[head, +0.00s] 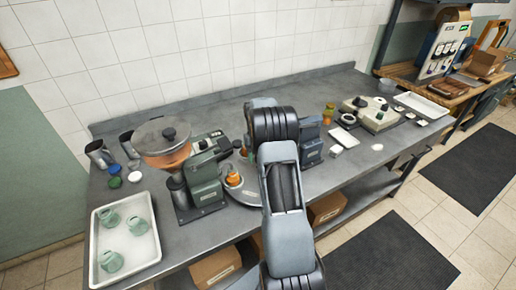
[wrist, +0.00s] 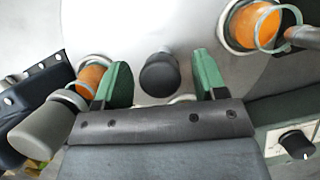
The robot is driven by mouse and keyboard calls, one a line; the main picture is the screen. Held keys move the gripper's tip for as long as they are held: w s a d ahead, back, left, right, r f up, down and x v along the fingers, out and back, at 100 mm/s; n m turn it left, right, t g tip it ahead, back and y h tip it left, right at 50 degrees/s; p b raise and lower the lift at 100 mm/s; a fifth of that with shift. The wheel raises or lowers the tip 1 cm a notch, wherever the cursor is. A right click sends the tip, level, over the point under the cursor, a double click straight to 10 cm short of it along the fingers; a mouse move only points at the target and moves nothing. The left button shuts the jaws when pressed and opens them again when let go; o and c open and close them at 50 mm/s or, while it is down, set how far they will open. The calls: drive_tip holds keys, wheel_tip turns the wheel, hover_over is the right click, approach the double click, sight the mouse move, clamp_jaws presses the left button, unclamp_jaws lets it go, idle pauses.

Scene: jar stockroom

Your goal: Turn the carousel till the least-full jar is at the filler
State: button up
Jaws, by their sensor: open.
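The carousel is a pale grey disc (wrist: 185,30) in the wrist view; its edge (head: 246,194) shows in the head view, the rest hidden behind my arm. A dark upright knob (wrist: 160,73) stands on it. My gripper (wrist: 162,82) is open, its green fingers on either side of the knob with gaps between. A jar with orange contents (wrist: 91,76) is at the left and another (wrist: 246,24) at the upper right. Their fill levels cannot be compared. The filler (head: 202,182), with an orange hopper (head: 168,155), stands left of the carousel in the head view.
A white tray (head: 97,270) with green jar-like pieces lies at the bench's left end. Metal cups (head: 98,153) and coloured lids (head: 114,169) are behind it. A beige device (head: 372,114) and a white tray (head: 420,105) stand right. Bare bench lies along the back.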

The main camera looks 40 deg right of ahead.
drive_tip(key=v, duration=1.3)
drive_tip(key=shift+r, duration=0.3)
drive_tip(key=shift+w+d, duration=0.1)
drive_tip(key=shift+w, duration=0.05)
drive_tip(key=s+a+r+t, duration=0.1)
drive_tip(key=s+a+r, duration=0.1)
drive_tip(key=a+r, duration=0.1)
drive_tip(key=s+a+r+n+t+h, duration=0.1)
drive_tip(key=s+a+r, duration=0.1)
drive_tip(key=a, duration=0.4)
drive_tip(key=s+a+r+t, duration=0.1)
drive_tip(key=s+a+r, duration=0.1)
drive_tip(key=a+r, duration=0.1)
drive_tip(key=shift+s+a+r+n+t+h, duration=0.1)
drive_tip(key=shift+a+r+n+t+h, duration=0.1)
drive_tip(key=shift+a, duration=0.25)
drive_tip(key=shift+a+r+n+t+h, duration=0.1)
drive_tip(key=shift+a+n, duration=0.1)
drive_tip(key=shift+a, duration=0.25)
drive_tip(key=s+a+f+n+t, duration=0.1)
drive_tip(key=s+a+f+t, duration=0.1)
drive_tip(key=s+a, duration=0.3)
drive_tip(key=s+a+f+n+t, duration=0.1)
drive_tip(key=s+a+f+t, duration=0.2)
drive_tip(key=s+a, duration=0.3)
drive_tip(key=shift+s+a+f, duration=0.15)
drive_tip(key=shift+s+f, duration=0.1)
drive_tip(key=shift+s, duration=2.55)
